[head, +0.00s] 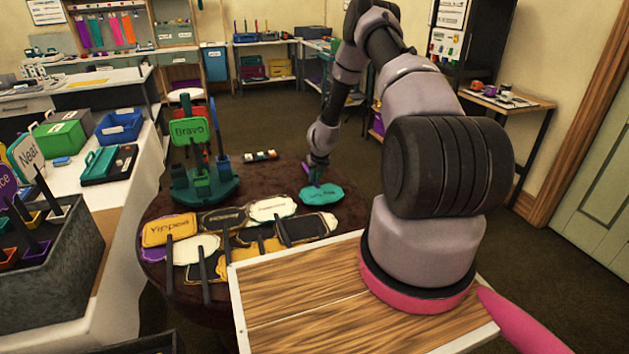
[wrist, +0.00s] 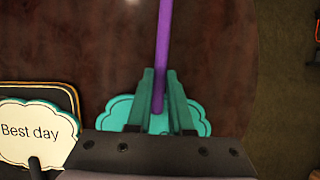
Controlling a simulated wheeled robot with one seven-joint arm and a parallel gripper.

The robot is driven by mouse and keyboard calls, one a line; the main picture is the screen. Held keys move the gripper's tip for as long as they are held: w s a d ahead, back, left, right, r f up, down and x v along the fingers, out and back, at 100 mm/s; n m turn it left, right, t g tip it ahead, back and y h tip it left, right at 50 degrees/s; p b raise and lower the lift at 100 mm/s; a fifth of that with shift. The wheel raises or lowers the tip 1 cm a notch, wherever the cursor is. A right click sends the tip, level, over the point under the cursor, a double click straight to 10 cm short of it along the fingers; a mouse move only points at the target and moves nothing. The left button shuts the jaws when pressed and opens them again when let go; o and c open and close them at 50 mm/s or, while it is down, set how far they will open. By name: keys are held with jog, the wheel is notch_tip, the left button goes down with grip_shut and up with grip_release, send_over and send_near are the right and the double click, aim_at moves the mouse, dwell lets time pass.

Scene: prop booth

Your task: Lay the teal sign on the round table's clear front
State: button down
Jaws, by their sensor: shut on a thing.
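The teal sign (head: 322,195) is a cloud-shaped plate with a purple stick, low over or on the right side of the dark round table (head: 272,176). I cannot tell whether it touches the top. My gripper (head: 314,172) is just above it, pointing down. In the wrist view, my gripper (wrist: 159,75) is shut on the purple stick (wrist: 164,40), and the teal plate (wrist: 120,110) shows on both sides behind the fingers. Its middle is hidden by them.
Several signs lie on the table's near side, among them a yellow "Yippee!" sign (head: 168,230) and a white "Best day" sign (wrist: 38,132). A green holder (head: 205,188) with an upright "Bravo" sign (head: 188,130) stands at left.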

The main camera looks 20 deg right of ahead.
jog(key=shift+f, duration=0.6)
jog(key=c, duration=0.8)
grip_release()
